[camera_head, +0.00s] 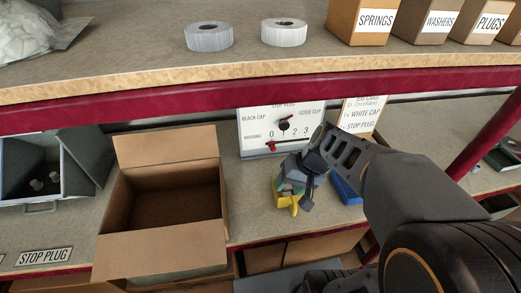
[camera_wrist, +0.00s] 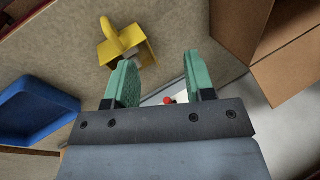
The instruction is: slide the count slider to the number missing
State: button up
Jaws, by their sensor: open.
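The count slider (camera_head: 272,146) is a red knob at the left end of a slot on a white panel (camera_head: 250,123), near the 0 of a row marked MISSING. A black dial with a red tip (camera_head: 284,120) sits above, pointing up toward STOP PLUG. My gripper (camera_head: 293,172) is in front of the panel, below and right of the slider. In the wrist view my gripper (camera_wrist: 160,80) has its green fingers apart. A red knob (camera_wrist: 168,100) shows between them, mostly hidden; which knob is unclear.
An open cardboard box (camera_head: 160,250) stands left of the panel. A yellow hooked piece (camera_wrist: 125,45) and a blue tray (camera_wrist: 35,115) lie near my gripper. A card (camera_head: 360,113) stands right of the panel. A red-edged shelf (camera_head: 200,112) runs above.

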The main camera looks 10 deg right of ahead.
jog(key=w+d+f+m+t+y+b, duration=0.2)
jog(key=w+d+f+m+t+y, duration=0.15)
jog(key=w+y, duration=0.35)
jog(key=m+t, duration=0.4)
jog(key=t, duration=0.2)
send_near(274, 150)
jog(key=shift+h, duration=0.3)
jog(key=x, duration=0.9)
jog(key=shift+r+p, duration=0.25)
jog(key=shift+p, duration=0.1)
jog(key=shift+x, duration=0.75)
jog(key=shift+c, duration=0.3)
jog(key=shift+s, duration=0.1)
jog(key=c, duration=0.4)
jog(key=shift+f, duration=0.2)
grip_shut()
